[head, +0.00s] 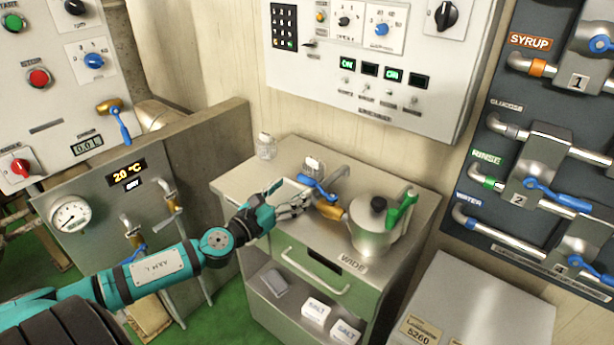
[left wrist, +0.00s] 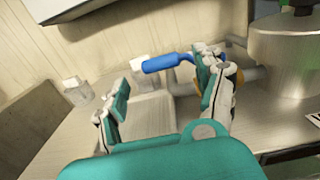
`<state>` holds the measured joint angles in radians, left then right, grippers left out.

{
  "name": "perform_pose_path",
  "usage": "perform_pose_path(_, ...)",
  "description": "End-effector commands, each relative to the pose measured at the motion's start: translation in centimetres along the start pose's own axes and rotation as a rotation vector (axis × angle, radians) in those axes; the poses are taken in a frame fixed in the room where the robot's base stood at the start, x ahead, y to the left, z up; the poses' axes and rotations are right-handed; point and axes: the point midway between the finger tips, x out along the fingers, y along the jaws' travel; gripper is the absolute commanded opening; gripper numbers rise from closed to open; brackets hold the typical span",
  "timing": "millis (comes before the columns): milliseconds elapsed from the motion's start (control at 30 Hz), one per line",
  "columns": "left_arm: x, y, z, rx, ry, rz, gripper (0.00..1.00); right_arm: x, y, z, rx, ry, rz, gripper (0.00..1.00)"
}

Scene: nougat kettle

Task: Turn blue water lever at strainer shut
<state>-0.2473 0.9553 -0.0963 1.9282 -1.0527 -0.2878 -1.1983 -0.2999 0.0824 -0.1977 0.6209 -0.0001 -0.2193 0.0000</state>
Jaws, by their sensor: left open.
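A blue lever (head: 314,186) sits on a pipe valve at the back of the metal counter, just left of a round metal vessel (head: 372,238) with a black knob. In the left wrist view the blue lever (left wrist: 166,63) points left, its handle end lying across the gap between my fingers. My left gripper (head: 296,204) is open beside the lever, with nothing between its fingers that I can see gripped. In the left wrist view the right finger of my left gripper (left wrist: 165,80) overlaps the lever's root and hides part of the valve. My right gripper is not in view.
A green lever (head: 403,208) rises at the vessel's right side. A small clear jar (head: 266,146) stands at the counter's back left. Other blue levers are on the left panel (head: 120,122) and right pipe wall (head: 556,194). A drawer handle (head: 316,270) projects below.

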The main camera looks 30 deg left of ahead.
Motion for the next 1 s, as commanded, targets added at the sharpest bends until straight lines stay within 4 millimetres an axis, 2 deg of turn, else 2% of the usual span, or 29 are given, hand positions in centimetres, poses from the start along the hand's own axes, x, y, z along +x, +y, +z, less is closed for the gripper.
perform_pose_path(300,4.5,0.0,0.3,-0.002,-0.003,0.001,0.70,-1.1,0.0,-0.1,-0.001,0.000,-0.001,0.40)
perform_pose_path(500,6.3,0.0,0.2,-0.001,-0.001,0.000,0.70,-1.4,-0.1,-0.1,-0.002,-0.001,-0.002,0.40)
perform_pose_path(867,6.7,-0.1,0.0,0.000,0.000,-0.001,0.70,-1.4,-0.4,-0.2,-0.001,-0.001,-0.006,0.40)
perform_pose_path(900,6.7,-0.1,0.0,0.000,0.000,-0.001,0.69,-1.4,-0.5,-0.2,-0.001,-0.001,-0.006,0.40)
perform_pose_path(1000,6.7,-0.1,0.0,0.000,0.000,-0.001,0.56,-1.4,-0.5,-0.2,-0.001,-0.001,-0.006,0.40)
